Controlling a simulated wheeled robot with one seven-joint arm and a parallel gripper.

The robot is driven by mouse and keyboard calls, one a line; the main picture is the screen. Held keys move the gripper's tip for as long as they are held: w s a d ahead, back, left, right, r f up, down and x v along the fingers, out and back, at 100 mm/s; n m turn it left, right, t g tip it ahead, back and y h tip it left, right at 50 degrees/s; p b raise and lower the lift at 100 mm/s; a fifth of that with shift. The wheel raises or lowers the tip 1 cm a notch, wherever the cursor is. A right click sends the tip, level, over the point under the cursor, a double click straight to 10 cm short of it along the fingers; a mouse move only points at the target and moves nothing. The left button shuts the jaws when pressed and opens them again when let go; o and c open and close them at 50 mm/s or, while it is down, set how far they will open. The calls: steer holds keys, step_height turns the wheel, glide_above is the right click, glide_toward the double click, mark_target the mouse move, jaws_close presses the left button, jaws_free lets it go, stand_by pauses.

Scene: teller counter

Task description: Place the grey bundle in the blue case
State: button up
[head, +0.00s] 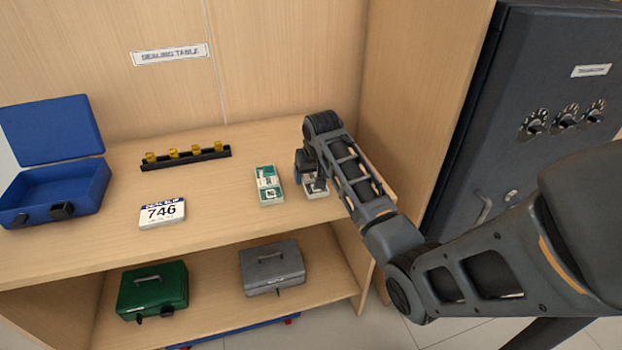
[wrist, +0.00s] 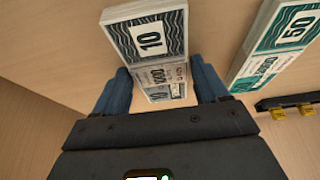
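The grey bundle (head: 317,192) is a banded stack of grey notes marked 10, at the right of the tabletop. In the wrist view the grey bundle (wrist: 148,38) lies partly between my fingers. My gripper (head: 311,178) is over it, pointing down; in the wrist view my gripper (wrist: 160,65) has its blue fingers apart, one on each side of the bundle. Whether they touch its sides is hard to tell. The blue case (head: 60,185) stands open at the left end of the table, its lid up and its visible inside empty.
A green bundle (head: 269,185) marked 50 lies just left of the grey one. A black rack with yellow pieces (head: 188,157) is behind. A 746 sign block (head: 162,212) stands between bundles and case. Green (head: 153,289) and grey (head: 272,267) boxes sit on the lower shelf.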

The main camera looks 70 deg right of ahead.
steer(key=c, duration=0.9)
